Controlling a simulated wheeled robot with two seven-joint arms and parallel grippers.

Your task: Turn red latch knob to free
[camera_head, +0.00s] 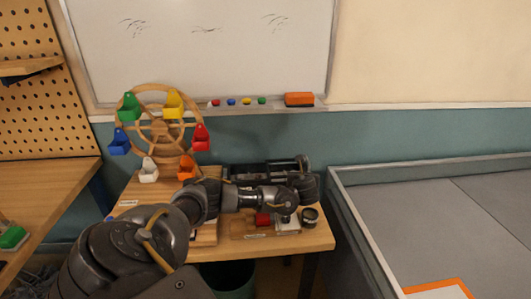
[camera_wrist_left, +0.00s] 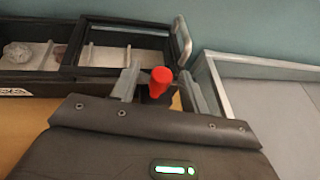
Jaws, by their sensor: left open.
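The red latch knob (camera_wrist_left: 161,76) shows in the left wrist view, standing on a dark stem between my two fingers. My left gripper (camera_wrist_left: 160,91) is open, with one grey finger on each side of the knob; I cannot tell whether either touches it. In the head view my left arm reaches over the small wooden table, and the hand (camera_head: 304,184) is at its right side. I cannot make out the latch knob there. Behind the knob is a black tray-like case (camera_wrist_left: 82,38), also visible in the head view (camera_head: 258,171). My right gripper is not in view.
A wooden wheel with coloured buckets (camera_head: 158,128) stands left on the table (camera_head: 318,240). A red cylinder (camera_head: 263,219) and a dark round cup (camera_head: 310,216) are near its front. A grey-walled arena (camera_head: 357,225) borders the right. A whiteboard ledge (camera_head: 275,109) runs behind.

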